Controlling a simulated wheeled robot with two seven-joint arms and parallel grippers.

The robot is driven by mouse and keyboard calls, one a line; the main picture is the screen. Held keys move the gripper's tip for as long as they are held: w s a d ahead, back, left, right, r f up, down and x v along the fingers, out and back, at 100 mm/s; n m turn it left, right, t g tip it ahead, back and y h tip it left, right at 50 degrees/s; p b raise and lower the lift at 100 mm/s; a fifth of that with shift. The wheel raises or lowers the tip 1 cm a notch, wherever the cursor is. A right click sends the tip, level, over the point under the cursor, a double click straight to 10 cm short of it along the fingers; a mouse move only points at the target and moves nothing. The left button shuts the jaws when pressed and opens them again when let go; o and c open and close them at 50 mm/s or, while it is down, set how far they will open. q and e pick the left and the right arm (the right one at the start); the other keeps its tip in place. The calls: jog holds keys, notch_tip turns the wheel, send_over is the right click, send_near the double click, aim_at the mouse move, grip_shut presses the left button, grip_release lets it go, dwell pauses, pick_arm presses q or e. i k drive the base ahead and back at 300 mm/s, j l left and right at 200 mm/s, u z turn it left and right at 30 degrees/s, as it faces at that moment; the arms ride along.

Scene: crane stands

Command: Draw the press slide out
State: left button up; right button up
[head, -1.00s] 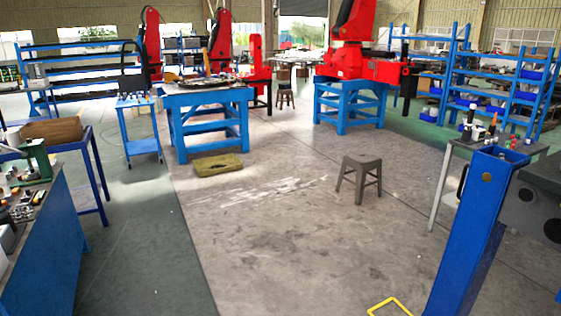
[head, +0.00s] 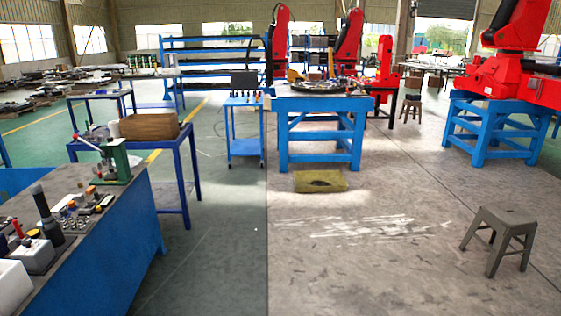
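A small green bench device (head: 117,164), which looks like a hand press with a pale lever, stands at the far right corner of the blue workbench (head: 110,235) on the left. It is small in view, and I cannot make out a slide on it or how far one is in or out. Neither of my grippers is in view.
Small tools and a white box (head: 12,284) lie on the workbench. Behind it, a blue table holds a brown box (head: 150,126). A yellow-green block (head: 320,181) and a grey stool (head: 500,238) stand on the floor. The middle floor is clear.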

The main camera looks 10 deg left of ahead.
aim_at(113, 176)
jog(key=i+u, duration=0.4)
jog(key=i, duration=0.3)
jog(key=i+l+u, duration=0.1)
jog(key=i+u, duration=0.3)
jog(key=i, duration=0.35)
jog(key=i+j+u, duration=0.15)
jog(key=i+u, duration=0.95)
jog(key=i, duration=0.15)
jog(key=i+u, duration=0.15)
jog(key=i, duration=0.2)
